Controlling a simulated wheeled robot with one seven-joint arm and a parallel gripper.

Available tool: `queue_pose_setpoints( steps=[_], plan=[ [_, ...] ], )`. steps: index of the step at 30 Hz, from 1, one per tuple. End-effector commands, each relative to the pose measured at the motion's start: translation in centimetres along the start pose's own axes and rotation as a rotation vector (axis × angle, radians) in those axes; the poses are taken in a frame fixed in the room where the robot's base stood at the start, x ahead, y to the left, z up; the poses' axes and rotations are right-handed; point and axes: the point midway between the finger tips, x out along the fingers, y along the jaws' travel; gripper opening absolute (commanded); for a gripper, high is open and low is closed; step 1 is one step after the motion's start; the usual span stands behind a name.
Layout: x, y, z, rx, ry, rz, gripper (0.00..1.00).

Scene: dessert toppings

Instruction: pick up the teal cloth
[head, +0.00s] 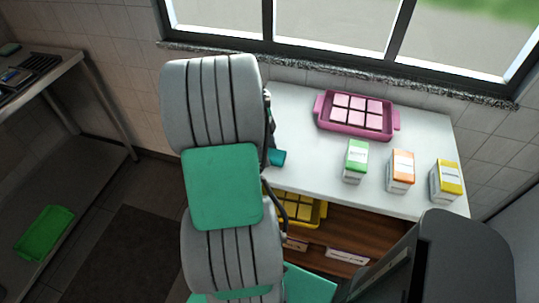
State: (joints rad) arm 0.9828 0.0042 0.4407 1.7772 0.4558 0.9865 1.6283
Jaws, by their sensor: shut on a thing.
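A small part of the teal cloth (277,157) shows just past the right edge of my grey arm, over the left end of the white counter. My gripper (270,135) shows only as a dark sliver beside the arm, right above the cloth. It is shut on the cloth. The fingertips and most of the cloth are hidden behind my arm. I cannot tell whether the cloth still touches the counter.
On the white counter (310,165) stand a pink tray (393,121) of pink squares and green (356,160), orange (401,171) and yellow (445,181) cartons. A yellow tray (322,214) sits on the shelf below. A green tray (44,233) lies at left.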

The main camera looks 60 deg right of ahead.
Motion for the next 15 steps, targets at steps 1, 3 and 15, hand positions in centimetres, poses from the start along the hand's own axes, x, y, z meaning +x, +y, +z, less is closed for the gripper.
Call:
queue_pose_setpoints(
  steps=[1, 3, 15],
  plan=[
    [0.0, 0.0, 0.0, 0.000, 0.000, 0.000, 0.11],
    [0.0, 0.0, 0.0, 0.000, 0.000, 0.000, 0.11],
    [-1.5, -0.1, -0.3, 0.001, -0.002, -0.005, 0.11]
  ],
)
